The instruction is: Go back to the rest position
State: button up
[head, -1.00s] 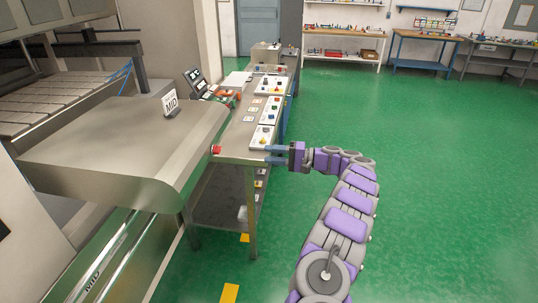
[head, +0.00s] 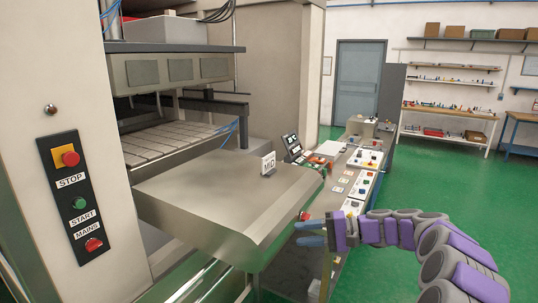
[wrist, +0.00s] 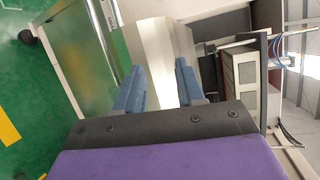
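My gripper (head: 312,233) is at the near end of the control bench, beside the right edge of the steel cover with the MID sign. Its blue fingers point left toward the cover. In the wrist view my gripper (wrist: 158,88) shows two blue fingers set well apart with nothing between them. The pale steel cover (wrist: 160,50) lies beyond the fingers. My purple and grey arm reaches in from the lower right of the head view.
The control bench (head: 352,205) carries button panels and a small tilted screen (head: 292,145). A red button (head: 305,215) sits at the cover's corner. The machine column at left has a STOP panel (head: 75,195). Green floor (head: 455,185) is open at right.

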jog(key=s+a+f+n+g+h+b, duration=0.1)
jog(key=s+a+n+g+h, duration=0.3)
jog(key=s, duration=0.7)
jog(key=s+a+f+m+g+h, duration=0.15)
jog(key=s+a, duration=0.35)
jog(key=s, duration=0.6)
jog(key=s+d+f+h, duration=0.2)
jog(key=s+d+h, duration=0.1)
jog(key=s, duration=0.5)
jog(key=s+d+f+n+t+h+b, duration=0.1)
jog(key=s+d+f+h, duration=0.2)
jog(key=s+d, duration=0.2)
jog(key=s+d+f+h, duration=0.3)
jog(key=s+d+h, duration=0.1)
jog(key=s, duration=0.6)
jog(key=shift+s+d+f, duration=0.15)
jog(key=shift+s+d, duration=0.2)
jog(key=shift+s, duration=0.05)
